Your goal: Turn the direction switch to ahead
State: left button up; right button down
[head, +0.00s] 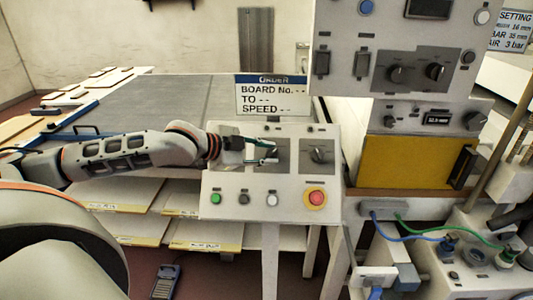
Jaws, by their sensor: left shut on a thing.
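A light grey control box (226,184) stands at the middle of the head view. It carries two dark rotary switches in its upper row. My left gripper (268,155) reaches in from the left and is shut on the left rotary switch (277,149), whose knob is mostly hidden by the fingers. The right rotary switch (319,154) is free, and its pointer stands close to upright. The labels are too small to read, so I cannot tell which way the held switch points. My right gripper is not in view.
Below the switches are a green button (216,198), a black one, a white one (272,199) and a red stop button (316,197). An order sign (272,94) stands behind the box. A tall grey panel (340,90) with more knobs rises at the right.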

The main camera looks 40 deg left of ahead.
pick_arm(q)
jog(key=shift+c, duration=0.2)
jog(key=o, duration=1.1)
jog(key=shift+s+a+r, duration=0.25)
jog(key=shift+s+a, duration=0.15)
jog(key=shift+s, duration=0.2)
jog(key=shift+v, duration=5.3)
jog(key=shift+d, duration=0.25)
